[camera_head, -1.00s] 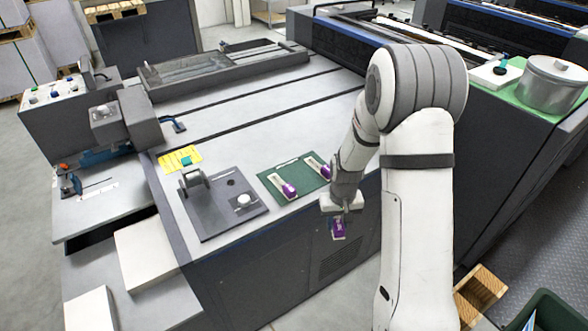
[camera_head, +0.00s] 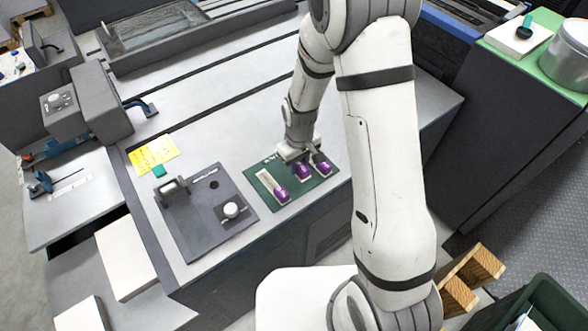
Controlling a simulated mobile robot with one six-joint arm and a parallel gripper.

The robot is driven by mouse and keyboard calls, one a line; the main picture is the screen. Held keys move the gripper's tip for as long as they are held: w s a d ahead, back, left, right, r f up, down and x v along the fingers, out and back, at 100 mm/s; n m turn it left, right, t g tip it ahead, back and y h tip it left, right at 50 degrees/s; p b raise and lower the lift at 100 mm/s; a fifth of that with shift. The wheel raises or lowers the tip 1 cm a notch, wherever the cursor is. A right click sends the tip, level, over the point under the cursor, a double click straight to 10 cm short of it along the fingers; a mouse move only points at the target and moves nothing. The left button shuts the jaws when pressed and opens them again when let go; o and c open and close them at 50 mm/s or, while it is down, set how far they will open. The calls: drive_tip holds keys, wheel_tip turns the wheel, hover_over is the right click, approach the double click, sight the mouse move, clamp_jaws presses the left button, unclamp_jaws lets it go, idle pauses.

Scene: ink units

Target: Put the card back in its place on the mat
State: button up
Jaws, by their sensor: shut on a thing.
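My gripper (camera_head: 303,163) is over the green mat (camera_head: 262,185) and is shut on a small purple-and-white card (camera_head: 301,173). The held card is between two similar purple-ended pieces on the mat. The left one (camera_head: 280,195) is at the mat's left part, and the right one (camera_head: 323,168) is at its right part. My gripper partly hides the held card and the mat behind it. I cannot tell whether the held card touches the mat.
Left of the mat is a dark grey board (camera_head: 205,230) with a white knob (camera_head: 232,209) and an upright fixture (camera_head: 172,190). A yellow note (camera_head: 153,153) lies behind it. A dark green bin (camera_head: 535,300) is at lower right. The bench behind the mat is clear.

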sight(298, 182)
wheel_tip(298, 182, down, 5)
drive_tip(key=shift+f+p, duration=0.2)
drive_tip(key=shift+p, duration=0.3)
drive_tip(key=shift+s+f, duration=0.1)
drive_tip(key=shift+f, duration=0.05)
drive_tip(key=shift+f+b, duration=0.15)
drive_tip(key=shift+b, duration=0.15)
drive_tip(key=o, duration=1.1)
drive_tip(key=shift+c, duration=0.2)
